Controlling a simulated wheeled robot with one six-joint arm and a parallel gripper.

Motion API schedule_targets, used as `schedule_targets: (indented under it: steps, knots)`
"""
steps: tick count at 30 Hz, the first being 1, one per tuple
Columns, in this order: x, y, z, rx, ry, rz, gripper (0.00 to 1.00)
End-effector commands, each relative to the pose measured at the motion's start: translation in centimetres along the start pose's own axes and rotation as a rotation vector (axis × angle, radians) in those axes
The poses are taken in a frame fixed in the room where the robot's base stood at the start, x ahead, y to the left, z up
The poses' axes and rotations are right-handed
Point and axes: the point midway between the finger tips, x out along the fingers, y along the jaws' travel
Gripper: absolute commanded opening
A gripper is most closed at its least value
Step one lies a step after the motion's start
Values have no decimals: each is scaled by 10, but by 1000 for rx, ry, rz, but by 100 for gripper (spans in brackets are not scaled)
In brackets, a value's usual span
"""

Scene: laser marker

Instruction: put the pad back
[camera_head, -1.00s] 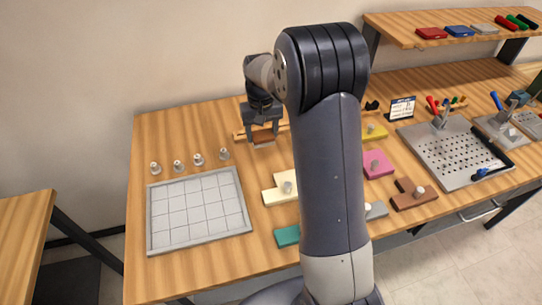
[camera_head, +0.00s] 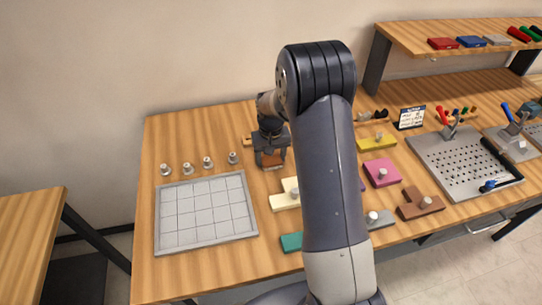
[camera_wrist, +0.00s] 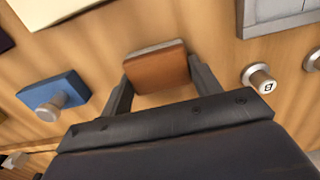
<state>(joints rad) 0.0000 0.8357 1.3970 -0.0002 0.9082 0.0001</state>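The pad (camera_head: 272,160), a small brown block with a grey layer on one side, is between the fingers of my gripper (camera_head: 271,158), left of the middle of the table. In the wrist view the pad (camera_wrist: 157,68) spans the gap between the two dark fingers of my gripper (camera_wrist: 160,80), which are shut on it. It looks held above the wood, but the height is hard to judge.
A grey gridded tray (camera_head: 205,212) lies front left, with several metal knobs (camera_head: 187,168) behind it. A perforated plate (camera_head: 465,165) is farther right. My arm hides the middle.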

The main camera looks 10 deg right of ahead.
Motion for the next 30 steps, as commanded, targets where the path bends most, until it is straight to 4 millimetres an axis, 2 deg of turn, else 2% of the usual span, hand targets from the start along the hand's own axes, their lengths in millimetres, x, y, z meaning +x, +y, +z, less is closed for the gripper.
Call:
schedule_targets:
  steps: [1,7,14,18,23,30]
  knots:
    - [0,0,0,0,0,0,64]
    - [0,0,0,0,0,0,80]
    - [-1,0,0,0,0,0,80]
    - [-8,0,-1,0,2,0,80]
    - [-35,0,-1,0,6,0,80]
    - [-87,0,-1,0,4,0,80]
